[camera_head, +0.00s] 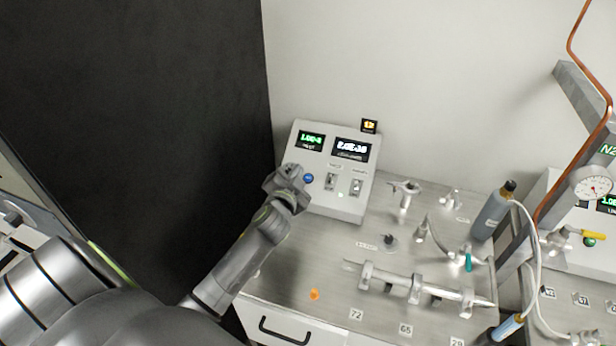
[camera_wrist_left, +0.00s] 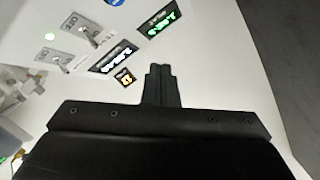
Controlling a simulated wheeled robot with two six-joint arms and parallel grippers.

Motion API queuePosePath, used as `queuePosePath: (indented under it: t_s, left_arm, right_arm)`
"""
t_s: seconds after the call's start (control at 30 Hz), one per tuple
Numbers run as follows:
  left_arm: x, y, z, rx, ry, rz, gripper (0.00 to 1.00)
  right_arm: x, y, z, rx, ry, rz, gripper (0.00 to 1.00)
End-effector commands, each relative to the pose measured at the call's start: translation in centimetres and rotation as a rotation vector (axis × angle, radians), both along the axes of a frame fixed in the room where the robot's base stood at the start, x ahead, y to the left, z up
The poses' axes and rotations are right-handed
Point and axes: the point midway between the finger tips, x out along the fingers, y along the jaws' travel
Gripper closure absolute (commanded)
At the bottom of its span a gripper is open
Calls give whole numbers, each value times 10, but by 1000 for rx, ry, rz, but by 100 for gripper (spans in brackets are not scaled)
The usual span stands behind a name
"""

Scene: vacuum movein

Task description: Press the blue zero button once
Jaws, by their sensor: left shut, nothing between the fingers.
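The blue zero button (camera_head: 308,178) is a small round knob on the sloped front of a white console (camera_head: 345,203), below the green display. It also shows at the top edge of the left wrist view (camera_wrist_left: 114,2), partly cut off. My left gripper (camera_head: 296,172) is shut and empty. In the head view it is just left of the blue button, close to the console's left side. In the wrist view the shut fingers (camera_wrist_left: 158,72) point towards the panel, with the button beyond and left of their tips. I cannot tell whether they touch the panel. My right gripper is not in view.
The console has a green display (camera_head: 311,141), a white display (camera_head: 351,149) and two toggle switches (camera_head: 357,186). Metal fittings (camera_head: 415,288) lie on the bench to the right. A grey bottle (camera_head: 492,212) stands farther right. A dark panel (camera_head: 140,100) rises at the left.

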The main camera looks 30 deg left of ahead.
Motion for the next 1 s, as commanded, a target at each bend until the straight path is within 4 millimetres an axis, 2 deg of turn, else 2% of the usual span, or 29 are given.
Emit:
queuePosePath:
  t_s: [0.27,0.7,1.0]
  left_arm:
    - [7,2,-13,0,1,1,100]
    - [40,10,-60,1,1,1,100]
    - [51,12,-71,-1,0,1,100]
  right_arm:
    - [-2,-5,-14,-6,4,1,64]
    - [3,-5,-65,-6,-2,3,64]
    - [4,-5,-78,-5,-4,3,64]
